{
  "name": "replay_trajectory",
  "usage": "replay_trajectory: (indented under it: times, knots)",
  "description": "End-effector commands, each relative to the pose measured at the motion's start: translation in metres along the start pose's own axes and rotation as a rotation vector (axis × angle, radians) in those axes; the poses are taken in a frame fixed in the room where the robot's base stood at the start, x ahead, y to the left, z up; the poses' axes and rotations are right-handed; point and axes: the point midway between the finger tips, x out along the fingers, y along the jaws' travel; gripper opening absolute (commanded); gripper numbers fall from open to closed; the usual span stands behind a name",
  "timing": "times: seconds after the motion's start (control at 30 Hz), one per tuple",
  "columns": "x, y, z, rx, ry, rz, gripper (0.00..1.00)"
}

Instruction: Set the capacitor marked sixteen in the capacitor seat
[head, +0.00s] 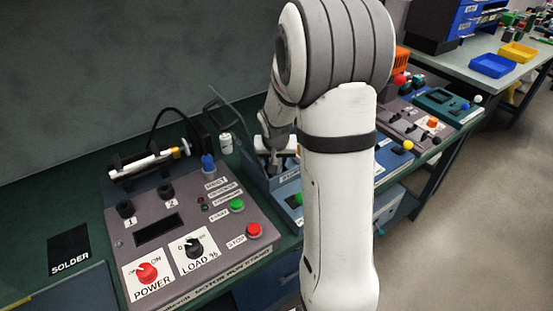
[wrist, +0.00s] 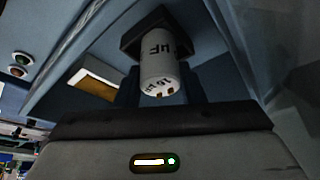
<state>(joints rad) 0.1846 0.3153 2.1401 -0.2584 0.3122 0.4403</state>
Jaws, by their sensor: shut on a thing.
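In the wrist view a white cylindrical capacitor (wrist: 160,68) with dark print, "µF" and what looks like 16, is between the dark fingers of my gripper (wrist: 160,88). My gripper is shut on it. The capacitor's far end meets or overlaps a dark square block (wrist: 130,42), perhaps the capacitor seat; I cannot tell whether it is inside. In the head view my gripper (head: 273,160) is low over the blue-grey station right of the grey console, partly hidden by my arm. The held capacitor is not clear there.
A small white cylinder (head: 226,143) stands behind the grey console (head: 190,225), near a blue-capped part (head: 208,163). A thin upright panel (head: 232,120) rises left of my gripper. More consoles (head: 410,125) line the bench at right. A tan-faced slot (wrist: 93,84) is left of the capacitor.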

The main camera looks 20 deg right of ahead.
Motion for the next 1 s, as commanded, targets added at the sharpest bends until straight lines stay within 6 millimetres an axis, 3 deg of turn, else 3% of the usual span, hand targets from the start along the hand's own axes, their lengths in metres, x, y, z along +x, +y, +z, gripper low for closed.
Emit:
replay_trajectory:
  times: [0.37,0.4,0.63,1.0]
  knots:
    - [0.0058,0.0005,0.0020,0.002,0.002,0.000,0.12]
    - [0.0041,0.0006,0.0013,0.002,0.002,0.000,0.39]
    - [0.0039,0.0009,0.0012,0.002,0.001,0.000,0.57]
    - [-0.0040,0.0013,-0.0006,0.003,0.003,0.000,0.57]
